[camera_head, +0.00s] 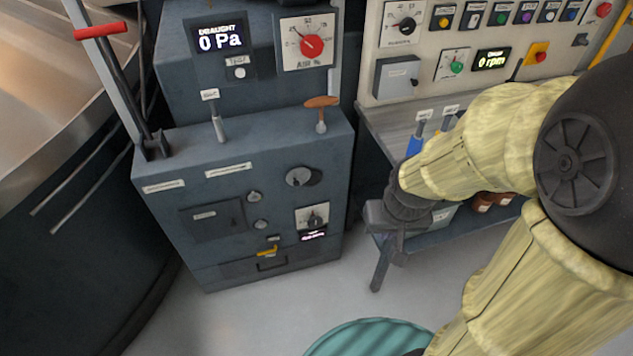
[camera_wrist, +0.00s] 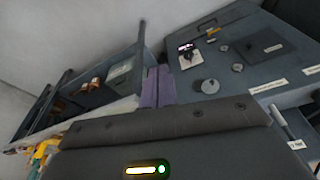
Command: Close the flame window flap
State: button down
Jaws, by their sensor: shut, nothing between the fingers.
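A small round light-grey disc (camera_head: 298,176) with a dark edge showing to its right sits on the front of the blue-grey cabinet. It seems to be the flame window flap; its label is unreadable, and I cannot tell how far open it is. It also shows in the wrist view (camera_wrist: 210,86). My gripper (camera_head: 384,243) hangs in front of the workbench, right of the cabinet and apart from the disc. In the wrist view its purplish fingers (camera_wrist: 158,87) are together and empty, left of the disc.
The cabinet (camera_head: 190,262) also carries a square dark panel (camera_head: 213,220), small knobs, a yellow handle (camera_head: 268,250) and levers on top. The workbench (camera_head: 388,122) with a control panel stands at right. A teal ribbed round object (camera_head: 365,338) is on the floor. Floor before the cabinet is clear.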

jog(key=shift+d, duration=0.25)
jog(key=w+a+f+n+t+y+b, duration=0.1)
jog(key=w+a+f+t+b, duration=0.25)
jog(key=w+f, duration=0.5)
jog(key=w+a+f+n+t+y+b, duration=0.1)
jog(key=w+a+f+n+t+b, duration=0.25)
jog(key=w, duration=0.85)
jog(key=w+a+f+t+y+b, duration=0.2)
jog(key=w+a+f+t+b, duration=0.2)
jog(key=a+f, duration=0.7)
jog(key=w+t, duration=0.2)
jog(key=t, duration=0.1)
jog(key=shift+f+b, duration=0.2)
jog(key=shift+b, duration=0.15)
